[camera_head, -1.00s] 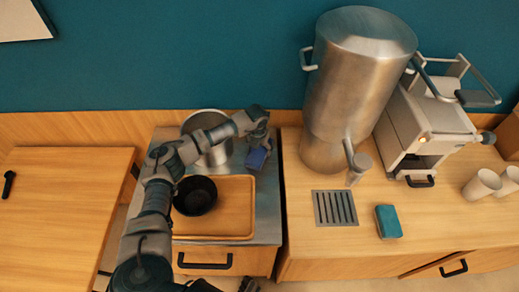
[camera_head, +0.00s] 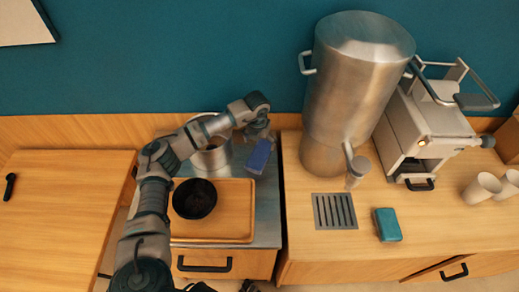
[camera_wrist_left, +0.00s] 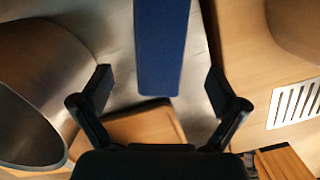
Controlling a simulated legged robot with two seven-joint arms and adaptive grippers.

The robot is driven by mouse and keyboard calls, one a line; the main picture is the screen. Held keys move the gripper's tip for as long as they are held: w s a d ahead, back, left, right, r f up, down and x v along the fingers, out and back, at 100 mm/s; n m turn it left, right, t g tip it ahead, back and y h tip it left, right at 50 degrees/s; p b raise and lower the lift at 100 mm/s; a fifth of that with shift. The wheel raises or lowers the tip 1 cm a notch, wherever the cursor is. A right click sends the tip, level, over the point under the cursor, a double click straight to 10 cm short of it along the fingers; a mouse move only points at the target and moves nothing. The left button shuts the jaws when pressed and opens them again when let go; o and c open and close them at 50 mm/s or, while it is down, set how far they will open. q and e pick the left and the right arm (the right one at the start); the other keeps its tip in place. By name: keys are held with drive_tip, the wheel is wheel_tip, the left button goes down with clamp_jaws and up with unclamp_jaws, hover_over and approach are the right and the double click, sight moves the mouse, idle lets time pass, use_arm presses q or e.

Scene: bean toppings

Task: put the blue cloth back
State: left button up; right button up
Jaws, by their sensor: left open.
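A dark blue piece of cloth (camera_head: 260,157) is at the right edge of the metal counter, just below my left gripper (camera_head: 259,136). In the left wrist view the blue cloth (camera_wrist_left: 162,45) is a flat strip coming down from the top edge. Its lower end lies between the two spread fingers, with a gap on each side. My left gripper is open. Whether the cloth rests on the counter or stands clear of it, I cannot tell. My right gripper is not in view.
A steel pot (camera_head: 211,156) stands left of the cloth. A wooden tray (camera_head: 237,212) with a black bowl (camera_head: 194,198) lies in front. On the right counter are a large steel urn (camera_head: 352,95), a drain grille (camera_head: 334,211), a teal block (camera_head: 387,225), a machine (camera_head: 425,125) and cups (camera_head: 481,187).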

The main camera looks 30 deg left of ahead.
sight(259, 154)
use_arm(q)
drive_tip(key=r, duration=0.4)
drive_tip(key=shift+s+d+r, duration=0.15)
drive_tip(key=shift+s+d, duration=0.1)
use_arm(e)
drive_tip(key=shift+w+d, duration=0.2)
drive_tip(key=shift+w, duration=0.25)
use_arm(q)
drive_tip(key=shift+a, duration=0.2)
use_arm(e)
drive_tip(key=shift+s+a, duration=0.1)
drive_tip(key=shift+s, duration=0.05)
